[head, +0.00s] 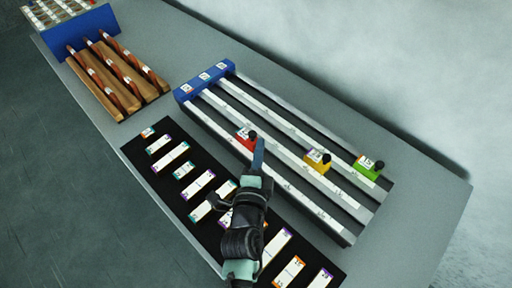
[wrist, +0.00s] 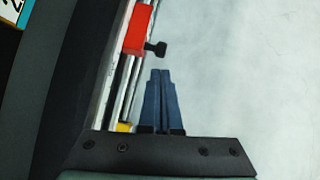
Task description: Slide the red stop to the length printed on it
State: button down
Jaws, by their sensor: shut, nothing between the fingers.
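The red stop (head: 245,138) sits on the nearest rail of the slotted rail unit (head: 340,236), with a white label on top and a black knob on its side. The label is too small to read. In the wrist view the red stop (wrist: 138,30) is ahead and left of the fingers, its black knob (wrist: 156,48) just beyond the fingertips. My gripper (head: 259,146) is shut and empty, its blue fingers close to the stop; whether they touch it, I cannot tell. My gripper also shows in the wrist view (wrist: 161,72), apart from the knob there.
A yellow stop (head: 318,161) and a green stop (head: 368,167) sit on the other rails. A blue end block (head: 205,81) closes the far left end. A black mat (head: 151,168) with labelled cards lies in front. A wooden rack (head: 112,88) stands at left.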

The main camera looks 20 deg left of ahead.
aim_at(247, 136)
jog(key=shift+w+a+f, duration=0.1)
jog(key=shift+w+a, duration=0.25)
jog(key=shift+a, duration=0.25)
jog(key=shift+b, duration=0.3)
jog(key=shift+w+a+f+b, duration=0.1)
jog(key=shift+a+f+b, duration=0.15)
jog(key=shift+b, duration=0.6)
jog(key=shift+a+r, duration=0.25)
jog(key=shift+a, duration=0.15)
